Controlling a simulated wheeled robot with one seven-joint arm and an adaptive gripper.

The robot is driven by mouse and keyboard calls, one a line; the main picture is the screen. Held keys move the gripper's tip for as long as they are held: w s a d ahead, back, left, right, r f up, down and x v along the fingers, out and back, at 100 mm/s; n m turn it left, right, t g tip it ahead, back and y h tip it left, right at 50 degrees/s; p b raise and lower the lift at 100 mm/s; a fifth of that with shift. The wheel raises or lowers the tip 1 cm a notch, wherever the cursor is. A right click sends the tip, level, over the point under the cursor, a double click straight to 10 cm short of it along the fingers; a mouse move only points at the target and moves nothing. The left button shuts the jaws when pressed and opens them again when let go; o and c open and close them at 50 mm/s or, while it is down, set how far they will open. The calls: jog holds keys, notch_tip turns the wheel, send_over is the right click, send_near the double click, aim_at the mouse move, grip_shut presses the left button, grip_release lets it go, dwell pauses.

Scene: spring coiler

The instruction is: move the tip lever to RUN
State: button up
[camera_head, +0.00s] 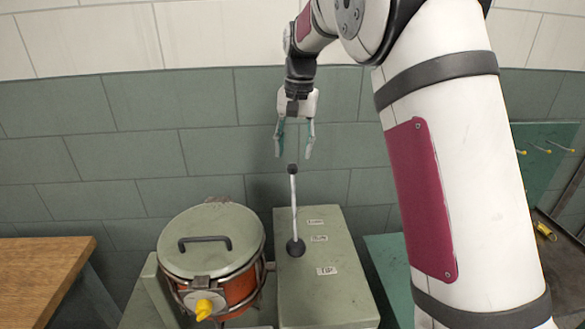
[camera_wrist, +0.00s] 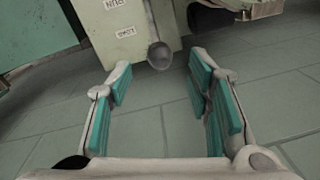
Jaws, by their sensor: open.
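The tip lever (camera_head: 293,205) is a thin metal rod on the green-grey box (camera_head: 340,290). It stands nearly upright from a dark ball pivot, with a black knob at its top. Small white labels lie along the box beside it. They are too small to read in the head view; in the wrist view one label (camera_wrist: 125,32) seems to read LOAD and another (camera_wrist: 118,4) RUN. My gripper (camera_head: 293,154) is open and empty, pointing down just above the knob. In the wrist view the knob (camera_wrist: 160,56) appears between the fingertips. Contact cannot be told.
A lidded orange drum (camera_head: 240,293) with a black handle and a yellow knob (camera_head: 204,308) stands left of the box. A wooden table (camera_head: 40,270) is at far left. A tiled wall (camera_head: 150,150) is behind. A green panel with hooks (camera_head: 545,150) is at right.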

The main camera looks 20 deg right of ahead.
aim_at(293, 164)
jog(key=f, duration=0.4)
jog(key=f+p, duration=0.1)
jog(key=f, duration=0.2)
jog(key=shift+a, duration=0.25)
jog(key=shift+r, duration=0.1)
grip_shut()
